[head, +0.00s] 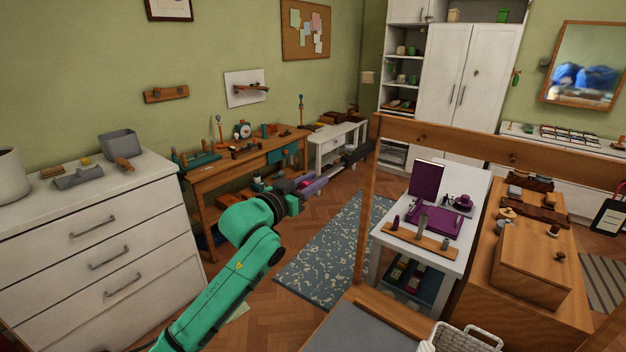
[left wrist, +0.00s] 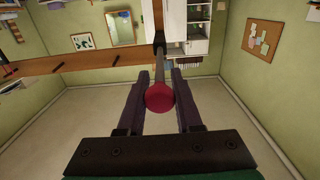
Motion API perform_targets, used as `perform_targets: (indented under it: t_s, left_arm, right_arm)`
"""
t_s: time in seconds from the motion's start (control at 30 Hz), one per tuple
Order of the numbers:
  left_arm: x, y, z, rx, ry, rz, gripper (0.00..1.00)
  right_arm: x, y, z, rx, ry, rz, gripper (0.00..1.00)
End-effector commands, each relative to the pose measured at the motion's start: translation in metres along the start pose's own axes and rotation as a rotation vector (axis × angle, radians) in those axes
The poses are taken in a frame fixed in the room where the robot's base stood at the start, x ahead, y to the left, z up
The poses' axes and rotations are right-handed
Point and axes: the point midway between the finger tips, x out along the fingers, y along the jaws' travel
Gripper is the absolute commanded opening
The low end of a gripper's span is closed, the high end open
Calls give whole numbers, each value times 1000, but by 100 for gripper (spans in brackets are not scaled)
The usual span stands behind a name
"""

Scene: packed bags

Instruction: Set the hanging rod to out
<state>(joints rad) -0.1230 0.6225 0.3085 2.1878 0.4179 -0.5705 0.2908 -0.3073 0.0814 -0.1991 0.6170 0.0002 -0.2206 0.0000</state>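The hanging rod is grey with a dark section towards the wooden beam. Its red round end (left wrist: 160,97) faces the left wrist camera. The contact itself is hard to see. My right gripper is not in view.
A wooden frame with a post (head: 367,215) and beam (head: 455,142) stands right of my left arm. A workbench (head: 235,160) and white drawers (head: 95,240) stand left. A white table (head: 462,240) lies beyond the frame. The patterned rug (head: 325,245) is clear.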

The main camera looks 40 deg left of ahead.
Motion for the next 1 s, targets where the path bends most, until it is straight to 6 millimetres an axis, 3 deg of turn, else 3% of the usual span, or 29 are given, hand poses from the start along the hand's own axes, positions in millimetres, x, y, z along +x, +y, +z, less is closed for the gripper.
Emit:
perform_targets:
  t_s: [0.03, 0.1, 0.53, 0.8, 1.0]
  left_arm:
    - [0, 0, 0, 1, 0, -1, 37]
    - [0, 0, 0, 1, 1, -1, 63]
    - [-9, -1, 2, 0, 3, -1, 63]
    - [-62, 0, 5, 4, 0, 0, 63]
    - [-91, -1, -5, 1, -7, -4, 63]
  right_arm:
    - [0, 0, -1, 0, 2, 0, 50]
    - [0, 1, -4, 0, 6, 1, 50]
    - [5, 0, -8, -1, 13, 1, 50]
    - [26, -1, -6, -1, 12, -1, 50]
    - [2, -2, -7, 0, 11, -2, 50]
